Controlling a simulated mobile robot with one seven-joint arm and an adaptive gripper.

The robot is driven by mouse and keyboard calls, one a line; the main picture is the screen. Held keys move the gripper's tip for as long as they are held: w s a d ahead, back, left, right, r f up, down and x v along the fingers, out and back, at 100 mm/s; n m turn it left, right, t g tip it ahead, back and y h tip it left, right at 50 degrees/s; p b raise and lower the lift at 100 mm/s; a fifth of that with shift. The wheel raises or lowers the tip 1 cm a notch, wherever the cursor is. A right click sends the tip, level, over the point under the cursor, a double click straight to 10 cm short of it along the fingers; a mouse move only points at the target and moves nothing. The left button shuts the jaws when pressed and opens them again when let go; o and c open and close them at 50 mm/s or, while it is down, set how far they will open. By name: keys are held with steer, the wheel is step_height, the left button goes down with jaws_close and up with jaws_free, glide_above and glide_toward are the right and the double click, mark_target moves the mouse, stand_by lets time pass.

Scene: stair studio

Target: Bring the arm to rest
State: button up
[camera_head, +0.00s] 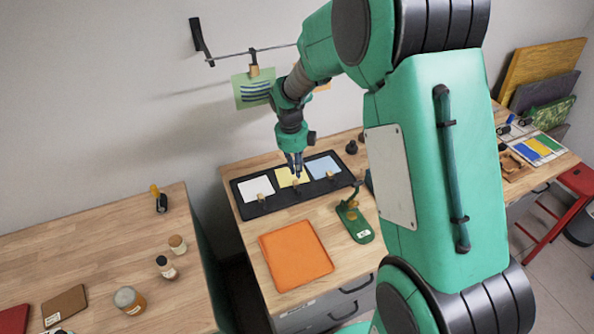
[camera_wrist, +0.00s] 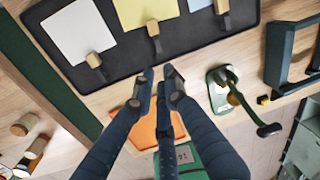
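My arm reaches down over the middle workbench in the head view. My gripper (camera_head: 296,170) hangs above the black board (camera_head: 259,209) with its white, yellow and blue cards. In the wrist view, my gripper's dark blue fingers (camera_wrist: 160,84) point toward the bench near the board's front edge. The tips are close together with a narrow gap and nothing held between them. I cannot tell the exact height of the tips above the bench.
An orange tray (camera_head: 296,255) and a green stand (camera_head: 354,222) are in front of the board. Jars (camera_head: 129,300) stand on the left bench. A green card (camera_head: 252,88) hangs from a wall rail. A red stool (camera_head: 577,180) stands at right.

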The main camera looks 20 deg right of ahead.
stand_by(0.7)
steer(key=s+a+r+n+t+p, duration=0.1)
steer(key=s+r+n, duration=0.35)
steer(key=r, duration=0.25)
steer(key=s+a+r+n+t+p, duration=0.1)
steer(key=s+r+n+p, duration=0.1)
steer(key=s+r+n, duration=0.35)
steer(key=s+r+n+t+p, duration=0.1)
steer(key=s+r+n, duration=0.3)
steer(key=r, duration=0.6)
steer(key=s+a+r+n+p, duration=0.1)
steer(key=s+a+r+n, duration=0.1)
steer(key=s+n, duration=0.4)
steer(key=s+a+r+n+t+p, duration=0.1)
steer(key=s+a+r+n, duration=0.1)
steer(key=s+r+n, duration=0.3)
steer(key=s+a+r+n+t+y+p, duration=0.1)
steer(key=s+a+r+n+p, duration=0.1)
steer(key=s+r+n, duration=0.2)
steer(key=s+n, duration=0.2)
steer(key=s, duration=0.1)
steer(key=shift+s+a+r+n, duration=0.15)
steer(key=shift+s+a+n, duration=0.2)
steer(key=shift+a+n, duration=0.05)
